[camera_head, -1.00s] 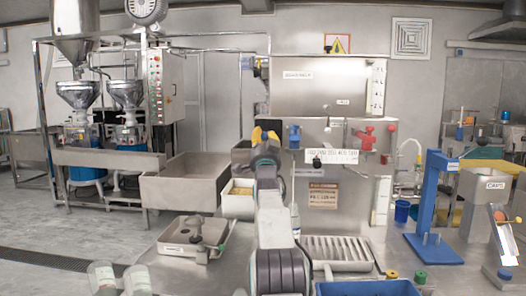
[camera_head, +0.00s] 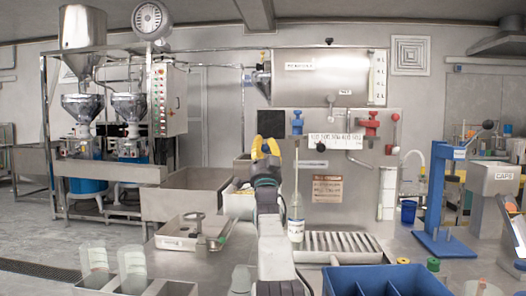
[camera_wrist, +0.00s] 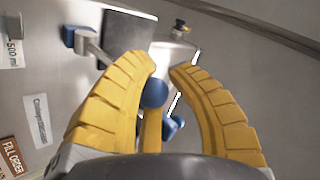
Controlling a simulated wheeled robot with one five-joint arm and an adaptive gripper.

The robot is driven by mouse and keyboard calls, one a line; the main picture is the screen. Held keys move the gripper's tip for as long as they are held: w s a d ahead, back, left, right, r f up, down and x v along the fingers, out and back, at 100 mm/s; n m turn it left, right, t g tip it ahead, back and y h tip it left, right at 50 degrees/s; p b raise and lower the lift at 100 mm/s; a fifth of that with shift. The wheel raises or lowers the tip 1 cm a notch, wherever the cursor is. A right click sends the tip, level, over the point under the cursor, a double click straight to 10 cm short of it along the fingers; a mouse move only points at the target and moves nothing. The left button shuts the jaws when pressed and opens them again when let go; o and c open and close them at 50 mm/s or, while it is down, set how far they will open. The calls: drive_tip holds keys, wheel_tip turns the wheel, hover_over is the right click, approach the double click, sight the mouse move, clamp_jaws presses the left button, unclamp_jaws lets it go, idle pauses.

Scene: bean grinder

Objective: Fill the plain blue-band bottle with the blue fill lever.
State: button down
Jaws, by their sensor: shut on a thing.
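The plain bottle with a blue band on its white label (camera_head: 296,230) stands upright in the head view, just right of my arm and below the blue valve (camera_head: 297,122) on the steel filling machine. My gripper (camera_head: 265,147) is raised in front of the machine, left of that valve. In the wrist view its yellow fingers (camera_wrist: 160,75) are closed around the round blue knob of the fill lever (camera_wrist: 154,93). Part of the lever is hidden behind the fingers. I cannot tell the liquid level in the bottle.
A red valve (camera_head: 369,122) is further right on the machine. A slatted drain (camera_head: 345,243) lies right of the bottle, with a blue crate (camera_head: 375,280) in front. A blue press (camera_head: 436,200) stands at right. Clear bottles (camera_head: 132,268) stand at lower left.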

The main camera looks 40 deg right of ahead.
sight(265, 152)
drive_tip(key=shift+s+d+f+b, duration=0.1)
drive_tip(key=shift+s+f+b, duration=0.1)
drive_tip(key=shift+f, duration=0.2)
drive_tip(key=shift+s+d+f+b, duration=0.1)
drive_tip(key=shift+f+b, duration=0.1)
drive_tip(key=shift+f, duration=0.2)
drive_tip(key=shift+w+f, duration=0.1)
drive_tip(key=c, duration=1.2)
unclamp_jaws()
drive_tip(key=shift+c, duration=0.2)
drive_tip(key=o, duration=0.3)
drive_tip(key=shift+a+r, duration=0.1)
drive_tip(key=shift+r, duration=0.1)
drive_tip(key=shift+a+f, duration=0.1)
drive_tip(key=shift+a, duration=0.05)
drive_tip(key=shift+v, duration=5.9)
